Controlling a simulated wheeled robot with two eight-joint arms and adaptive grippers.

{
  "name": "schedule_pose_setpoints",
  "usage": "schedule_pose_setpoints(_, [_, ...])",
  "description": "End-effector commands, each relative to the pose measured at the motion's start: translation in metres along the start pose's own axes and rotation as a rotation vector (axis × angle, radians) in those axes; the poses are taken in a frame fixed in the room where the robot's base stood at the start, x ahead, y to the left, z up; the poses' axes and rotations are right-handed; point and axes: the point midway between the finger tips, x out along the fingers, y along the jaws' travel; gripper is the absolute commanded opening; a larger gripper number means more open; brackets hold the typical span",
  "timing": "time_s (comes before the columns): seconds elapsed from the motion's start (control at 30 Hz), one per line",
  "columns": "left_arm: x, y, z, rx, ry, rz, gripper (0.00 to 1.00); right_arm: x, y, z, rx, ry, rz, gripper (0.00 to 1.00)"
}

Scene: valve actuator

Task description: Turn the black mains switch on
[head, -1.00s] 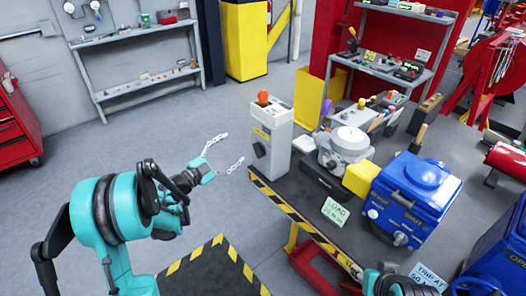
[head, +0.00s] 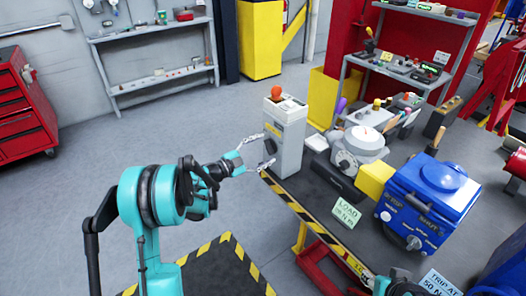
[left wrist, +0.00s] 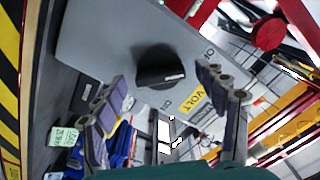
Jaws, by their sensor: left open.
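The black mains switch is a rotary knob (head: 270,146) on the side of an upright grey box (head: 285,135) at the table's left corner. In the left wrist view the knob (left wrist: 160,68) is near the middle, with a pale mark on its edge and "ON" lettering on the panel. My left gripper (head: 257,152) is open and empty, facing the knob. In the left wrist view its fingers (left wrist: 162,88) stand on either side of the knob's line; I cannot tell whether they touch it. Only a small part of my right arm shows at the bottom edge.
An orange-red knob (head: 277,91) tops the box. A grey round device (head: 360,145), a yellow block (head: 375,180) and a blue unit (head: 430,200) stand to the right. A "LOAD" card (head: 346,212) is near the striped table edge. Open floor lies left.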

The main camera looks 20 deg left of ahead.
Motion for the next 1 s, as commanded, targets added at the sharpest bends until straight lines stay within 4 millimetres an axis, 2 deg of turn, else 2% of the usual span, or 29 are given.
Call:
schedule_pose_setpoints(0.07, [-0.0001, -0.0001, -0.0002, 0.0, 0.0, 0.0, 0.72, -0.0002, 0.0, -0.0002, 0.0, 0.0, 0.0, 0.4])
schedule_pose_setpoints(0.1, [-0.0002, -0.0001, -0.0002, 0.0, 0.0, 0.0, 0.67, -0.0002, 0.0, -0.0002, 0.0, 0.0, 0.0, 0.4])
schedule_pose_setpoints(0.27, [-0.0002, -0.0001, -0.0002, 0.0, 0.0, 0.0, 0.25, -0.0002, 0.0, -0.0001, 0.0, 0.0, 0.0, 0.4])
schedule_pose_setpoints(0.3, [-0.0002, -0.0001, -0.0002, 0.0, 0.0, 0.0, 0.22, -0.0002, 0.0, -0.0001, 0.0, 0.0, 0.0, 0.4])
schedule_pose_setpoints(0.67, [-0.0002, 0.0002, 0.0, 0.046, 0.001, 0.0, 0.23, 0.0007, 0.0, 0.0005, 0.0, 0.0, 0.0, 0.4])
schedule_pose_setpoints(1.0, [-0.0001, 0.0004, 0.0004, 0.279, 0.001, 0.001, 0.23, 0.0042, 0.0, 0.003, 0.0, 0.0, 0.0, 0.4])
